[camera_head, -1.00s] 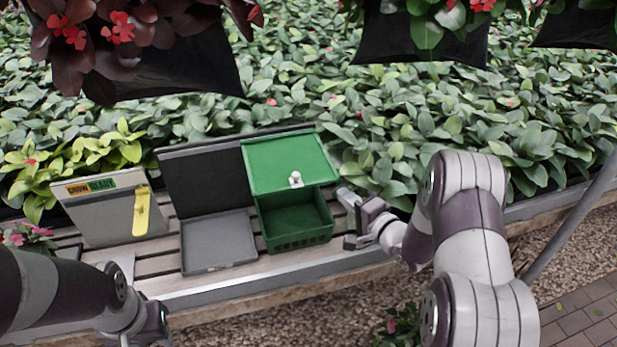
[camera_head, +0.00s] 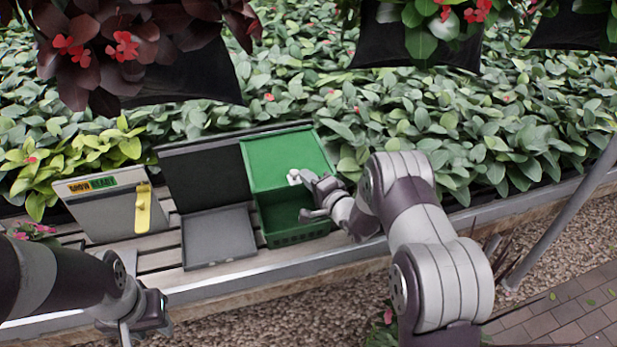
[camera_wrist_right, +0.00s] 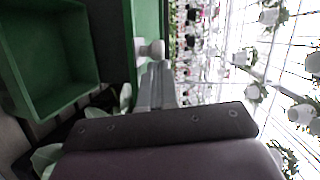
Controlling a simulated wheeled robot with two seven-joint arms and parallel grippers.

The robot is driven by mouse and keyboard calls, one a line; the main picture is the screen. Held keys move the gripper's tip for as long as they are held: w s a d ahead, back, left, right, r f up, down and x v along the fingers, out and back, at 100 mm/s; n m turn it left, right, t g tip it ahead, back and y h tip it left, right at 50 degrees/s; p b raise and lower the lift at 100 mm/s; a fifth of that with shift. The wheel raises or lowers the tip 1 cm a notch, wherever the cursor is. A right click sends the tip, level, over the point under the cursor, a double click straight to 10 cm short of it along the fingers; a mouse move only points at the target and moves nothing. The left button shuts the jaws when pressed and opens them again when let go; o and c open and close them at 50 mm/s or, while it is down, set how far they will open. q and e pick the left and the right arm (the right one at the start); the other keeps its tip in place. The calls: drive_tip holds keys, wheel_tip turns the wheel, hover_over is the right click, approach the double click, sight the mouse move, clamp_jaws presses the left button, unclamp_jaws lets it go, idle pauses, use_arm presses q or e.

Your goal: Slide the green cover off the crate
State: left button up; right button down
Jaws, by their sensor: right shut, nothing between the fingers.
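The green cover (camera_head: 280,155) lies over the back of the green crate (camera_head: 290,238), whose front interior is open to view. A small white knob (camera_head: 294,177) sits near the cover's front edge. In the right wrist view the cover (camera_wrist_right: 148,15), knob (camera_wrist_right: 152,48) and crate (camera_wrist_right: 70,95) also show. My right gripper (camera_head: 306,196) is at the knob, over the crate's right side. Its fingers (camera_wrist_right: 158,78) are shut with nothing between them, their tips close to the knob; contact is unclear. My left gripper (camera_head: 132,325) is low at the left, its jaws unclear.
A dark grey bin (camera_head: 220,238) with a raised panel adjoins the crate on the left. A grey box with a yellow handle (camera_head: 143,208) stands farther left. All rest on a slatted bench (camera_head: 158,262). Dense plants lie behind, and hanging pots (camera_head: 185,75) are above.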

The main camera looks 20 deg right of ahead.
drive_tip(key=s+a+b, duration=0.1)
drive_tip(key=a+b, duration=0.7)
drive_tip(key=a, duration=1.7)
drive_tip(key=shift+a, duration=0.3)
drive_tip(key=shift+r, duration=0.1)
